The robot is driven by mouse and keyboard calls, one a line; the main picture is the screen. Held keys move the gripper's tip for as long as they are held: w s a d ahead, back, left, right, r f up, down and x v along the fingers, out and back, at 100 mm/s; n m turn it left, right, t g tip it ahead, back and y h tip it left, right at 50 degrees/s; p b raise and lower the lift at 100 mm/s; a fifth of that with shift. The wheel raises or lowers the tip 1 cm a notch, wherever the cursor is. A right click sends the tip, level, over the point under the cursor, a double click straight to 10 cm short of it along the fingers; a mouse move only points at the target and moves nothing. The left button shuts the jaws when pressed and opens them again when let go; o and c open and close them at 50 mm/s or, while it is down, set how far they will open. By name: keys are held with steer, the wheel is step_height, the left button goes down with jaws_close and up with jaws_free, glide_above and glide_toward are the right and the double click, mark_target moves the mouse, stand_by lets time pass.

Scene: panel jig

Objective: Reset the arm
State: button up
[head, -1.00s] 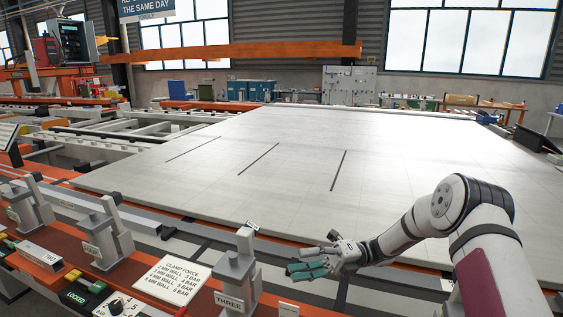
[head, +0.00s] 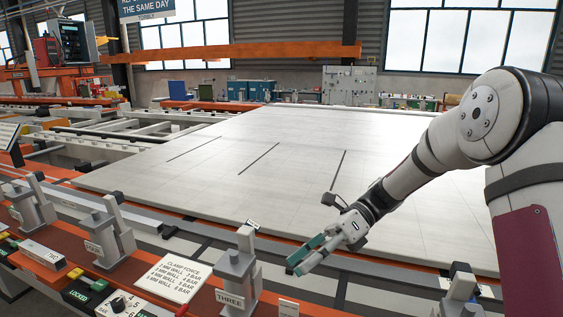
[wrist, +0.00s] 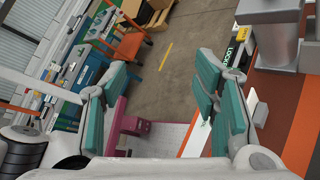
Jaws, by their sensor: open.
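My gripper (head: 306,257) is at the lower middle of the head view, just past the near edge of the large pale panel (head: 290,150). Its teal fingers point down and to the left, to the right of the clamp labelled THREE (head: 238,268). In the wrist view my gripper (wrist: 163,110) is open, its two teal fingers well apart with nothing between them. My white arm comes in from the right over the panel's right side and hides part of it.
More clamps (head: 107,240) stand along the orange rail at the left. A clamp force card (head: 171,279) lies beside clamp THREE. A sloped orange beam (head: 240,51) crosses behind the panel.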

steer(key=s+d+r+n+t+h, duration=0.3)
steer(key=s+d+n+h, duration=0.1)
steer(key=s+n, duration=0.2)
steer(key=s+d+r+n+t+h, duration=0.3)
steer(key=s+d+n+t, duration=0.1)
steer(key=s+n, duration=0.3)
steer(key=s+d+r+n+t+h, duration=0.3)
steer(key=s+d+n, duration=0.3)
steer(key=s, duration=0.4)
steer(key=shift+s+d+n+t+h+p, duration=0.15)
steer(key=shift+d+n+t+h+p, duration=0.15)
steer(key=shift+n+t+h, duration=0.4)
